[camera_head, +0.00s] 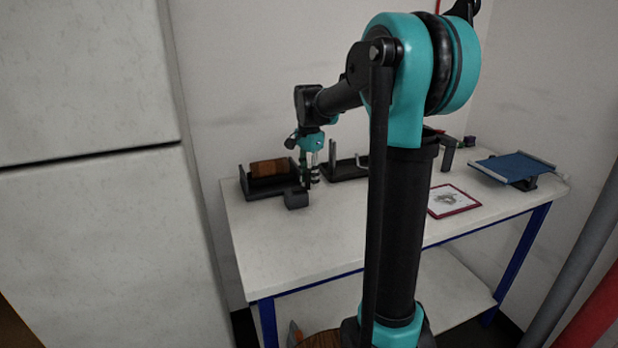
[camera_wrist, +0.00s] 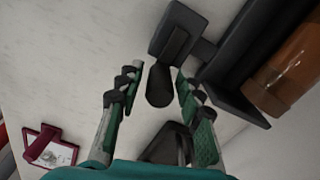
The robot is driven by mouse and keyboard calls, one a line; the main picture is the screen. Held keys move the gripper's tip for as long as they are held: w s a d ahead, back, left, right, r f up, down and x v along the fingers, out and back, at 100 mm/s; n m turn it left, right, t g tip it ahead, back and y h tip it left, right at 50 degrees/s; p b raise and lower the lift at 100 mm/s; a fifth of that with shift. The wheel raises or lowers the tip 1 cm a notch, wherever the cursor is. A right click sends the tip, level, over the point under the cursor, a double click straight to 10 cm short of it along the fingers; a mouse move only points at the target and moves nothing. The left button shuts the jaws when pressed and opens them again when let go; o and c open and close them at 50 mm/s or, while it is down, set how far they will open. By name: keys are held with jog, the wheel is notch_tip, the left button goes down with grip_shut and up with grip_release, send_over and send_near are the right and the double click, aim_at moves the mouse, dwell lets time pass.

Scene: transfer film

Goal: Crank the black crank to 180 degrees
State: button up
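The black crank (camera_wrist: 177,32) shows at the top centre of the wrist view, beside a dark holder with a brown roll (camera_wrist: 292,68). Its rounded black handle (camera_wrist: 159,88) points toward my gripper. My gripper (camera_wrist: 156,80) is open, with one finger on each side of the handle and visible gaps on both sides. In the head view my gripper (camera_head: 312,180) points down beside the roll holder (camera_head: 256,190). The grey-black crank end (camera_head: 297,199) is just below and left of it. The crank's exact angle is hard to tell.
The white table (camera_head: 290,246) has free room in front. A second black stand (camera_head: 345,171) is right of my gripper. A red-framed picture (camera_head: 463,208) and a blue-topped stand (camera_head: 515,167) lie further right. A wall is behind and a large pale panel (camera_head: 100,230) is at left.

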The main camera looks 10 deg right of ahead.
grip_shut()
jog(key=n, duration=0.1)
jog(key=w+n, duration=0.1)
jog(key=n, duration=0.1)
jog(key=shift+w+a+n, duration=0.15)
jog(key=shift+a+n, duration=0.1)
jog(key=shift+n, duration=0.05)
jog(key=n, duration=0.2)
jog(key=w+a+n, duration=0.1)
jog(key=n, duration=0.1)
jog(key=shift+w+n, duration=0.15)
jog(key=shift+n, duration=0.15)
jog(key=n, duration=0.1)
jog(key=a+n, duration=0.1)
jog(key=n, duration=0.2)
jog(key=shift+w+a+n, duration=0.3)
jog(key=shift+w+a, duration=0.05)
jog(key=shift+w, duration=0.05)
jog(key=shift+a+n, duration=0.45)
jog(key=shift+n, duration=0.8)
jog(key=shift+a+n, duration=0.45)
jog(key=shift+n, duration=0.8)
